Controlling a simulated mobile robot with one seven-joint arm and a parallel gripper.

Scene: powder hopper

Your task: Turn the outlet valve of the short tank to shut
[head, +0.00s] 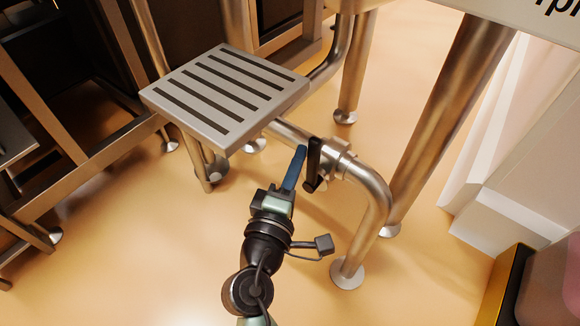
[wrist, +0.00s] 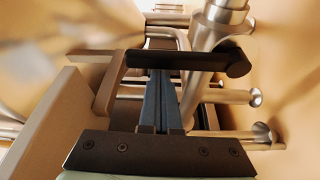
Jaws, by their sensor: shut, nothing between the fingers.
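The outlet valve has a black lever handle (head: 314,165), set crosswise to a short metal pipe (head: 363,178) that bends down to the floor. My gripper (head: 301,152) is just left of the handle in the head view, with its blue fingers closed together and empty. In the wrist view the handle (wrist: 190,60) lies across the picture, right at the tips of my shut fingers (wrist: 162,76). I cannot tell whether they touch it. The tank body is not clearly identifiable; only a pale lettered edge (head: 520,18) shows at the top right.
A slotted metal step (head: 226,95) stands left of the valve, above the pipe. Thick metal legs (head: 450,120) rise to the right. Dark framed equipment (head: 60,110) fills the left. A white block (head: 510,215) and a yellow-black edge (head: 505,285) are at right. The front floor is clear.

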